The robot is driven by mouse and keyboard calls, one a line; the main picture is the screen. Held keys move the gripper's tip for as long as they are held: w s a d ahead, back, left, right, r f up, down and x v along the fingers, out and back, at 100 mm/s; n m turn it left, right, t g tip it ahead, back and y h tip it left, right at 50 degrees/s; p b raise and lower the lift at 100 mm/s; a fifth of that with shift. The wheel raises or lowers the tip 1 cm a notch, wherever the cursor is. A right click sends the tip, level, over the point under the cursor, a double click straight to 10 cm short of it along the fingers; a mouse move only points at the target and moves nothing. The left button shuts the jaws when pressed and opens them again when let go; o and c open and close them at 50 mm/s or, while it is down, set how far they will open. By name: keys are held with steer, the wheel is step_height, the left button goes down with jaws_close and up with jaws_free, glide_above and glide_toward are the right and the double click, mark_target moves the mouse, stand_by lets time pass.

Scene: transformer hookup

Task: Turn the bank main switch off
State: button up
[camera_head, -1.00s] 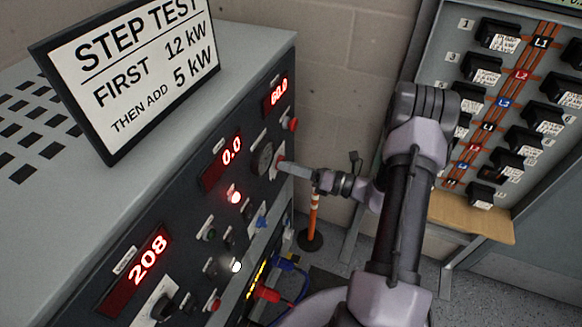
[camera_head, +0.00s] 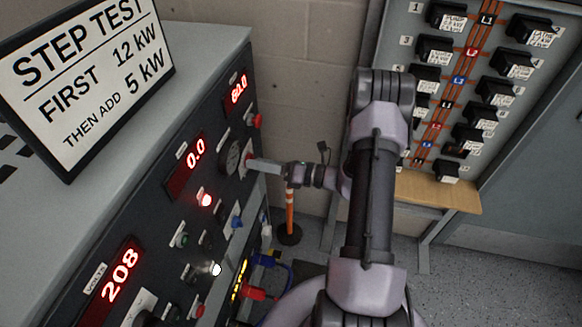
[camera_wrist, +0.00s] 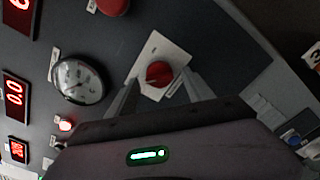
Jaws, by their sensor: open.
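A red rotary knob (camera_wrist: 159,74) on a white plate sits on the dark panel face; its label is too small to read, so I cannot confirm that it is the bank main switch. In the head view the knob (camera_head: 248,160) is partly hidden by my gripper (camera_head: 254,165). In the wrist view my gripper (camera_wrist: 160,88) is open, with one finger on each side of the knob. I cannot tell whether the fingers touch it.
A round gauge (camera_wrist: 78,81) and red displays are beside the knob. A red button (camera_head: 256,121) is above it. A step test sign (camera_head: 85,85) stands on the cabinet. A breaker panel (camera_head: 396,50) hangs at the right, with an orange post (camera_head: 290,212) on the floor.

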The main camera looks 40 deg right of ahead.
steer(key=p+v, duration=0.3)
steer(key=v, duration=1.4)
steer(key=w+a+r+n+g, duration=0.1)
steer(key=a+r+n+g, duration=1.1)
steer(key=a+n, duration=0.4)
steer(key=s+a+r+n+t+h, duration=0.3)
steer(key=s+a+r+n+h, duration=0.6)
steer(key=n, duration=0.8)
steer(key=s+a+r, duration=0.1)
steer(key=a, duration=0.2)
steer(key=shift+a+r+t+b, duration=0.25)
steer(key=shift+r+t+b, duration=0.05)
steer(key=shift+r, duration=0.05)
